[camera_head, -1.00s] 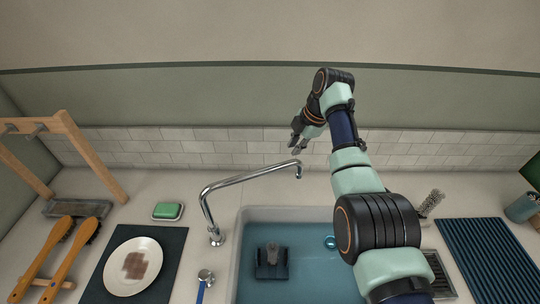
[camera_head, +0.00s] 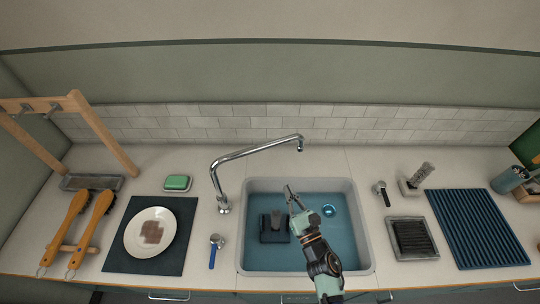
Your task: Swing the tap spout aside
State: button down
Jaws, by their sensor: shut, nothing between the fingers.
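The chrome tap spout (camera_head: 255,151) rises from its base at the left of the sink. It reaches rightward in a long arm, with its down-turned tip high at the back of the sink. I cannot tell whether the tip is over the basin or behind it. My gripper (camera_head: 290,190) is over the back middle of the sink (camera_head: 352,230), lower in the picture than the spout tip and apart from the spout. Its fingers look close together and hold nothing. My arm comes in from the front edge.
A dark block-like fixture (camera_head: 274,236) stands in the blue-bottomed basin. On the left are a plate (camera_head: 150,232) on a dark mat, green soap (camera_head: 177,182), wooden-handled brushes (camera_head: 91,230) and a wooden rack (camera_head: 105,135). On the right are a small tray (camera_head: 412,254) and a ribbed mat (camera_head: 465,205).

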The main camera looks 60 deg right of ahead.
jog(key=x, duration=1.4)
jog(key=shift+s+d, duration=0.1)
jog(key=shift+d, duration=0.1)
